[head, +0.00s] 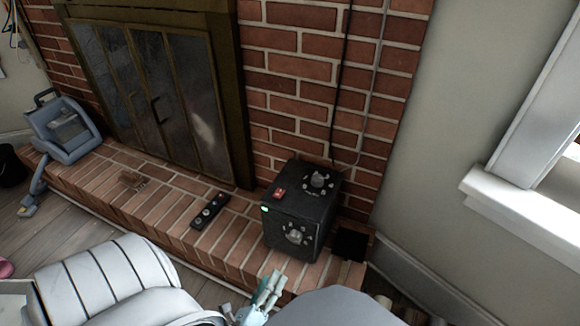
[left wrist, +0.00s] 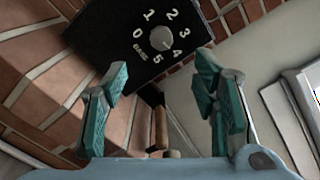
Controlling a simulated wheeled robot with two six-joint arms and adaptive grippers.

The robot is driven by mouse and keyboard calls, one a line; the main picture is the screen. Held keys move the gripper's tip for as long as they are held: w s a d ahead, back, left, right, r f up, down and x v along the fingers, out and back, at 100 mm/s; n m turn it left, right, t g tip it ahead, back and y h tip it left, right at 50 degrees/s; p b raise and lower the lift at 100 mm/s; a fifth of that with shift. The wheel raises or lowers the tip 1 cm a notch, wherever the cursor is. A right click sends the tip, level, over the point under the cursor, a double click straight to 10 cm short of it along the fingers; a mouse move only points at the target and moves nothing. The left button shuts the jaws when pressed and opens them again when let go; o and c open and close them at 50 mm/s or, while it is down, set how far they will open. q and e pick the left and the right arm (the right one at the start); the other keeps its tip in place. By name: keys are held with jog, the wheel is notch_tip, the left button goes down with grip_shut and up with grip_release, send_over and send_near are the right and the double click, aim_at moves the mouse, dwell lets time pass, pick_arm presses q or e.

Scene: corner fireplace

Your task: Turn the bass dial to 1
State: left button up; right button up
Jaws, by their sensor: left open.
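The bass dial (left wrist: 162,38) is a round grey knob on a black panel (left wrist: 100,28) in the left wrist view. Numbers 0 to 5 and the word BASS ring it; I cannot tell which number it points to. In the head view a black speaker box (head: 290,212) stands on the brick hearth, with one knob (head: 318,180) on top and another (head: 294,236) on its front. My left gripper (head: 268,288) is below and in front of the box. In the left wrist view its teal fingers (left wrist: 160,75) are spread, empty, and apart from the dial.
A red switch (head: 279,192) is on the box top and a green light (head: 265,209) on its edge. A black remote-like panel (head: 209,210) lies left on the hearth (head: 160,204). A blue-grey machine (head: 64,130) stands far left. The brick wall (head: 300,70) rises behind the box.

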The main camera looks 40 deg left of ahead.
pick_arm(q)
jog(key=b, duration=0.1)
send_near(292, 240)
jog(key=w, duration=0.2)
jog(key=x, duration=0.2)
jog(key=b+x, duration=0.2)
jog(key=x, duration=0.1)
jog(key=shift+w+a, duration=0.25)
jog(key=shift+a, duration=0.1)
jog(key=shift+w+a+r, duration=0.15)
jog(key=shift+w, duration=0.25)
jog(key=c, duration=1.2)
pick_arm(e)
notch_tip(292, 240, up, 7)
jog(key=w, duration=0.1)
jog(key=shift+a+n, duration=0.3)
jog(key=shift+a, duration=0.15)
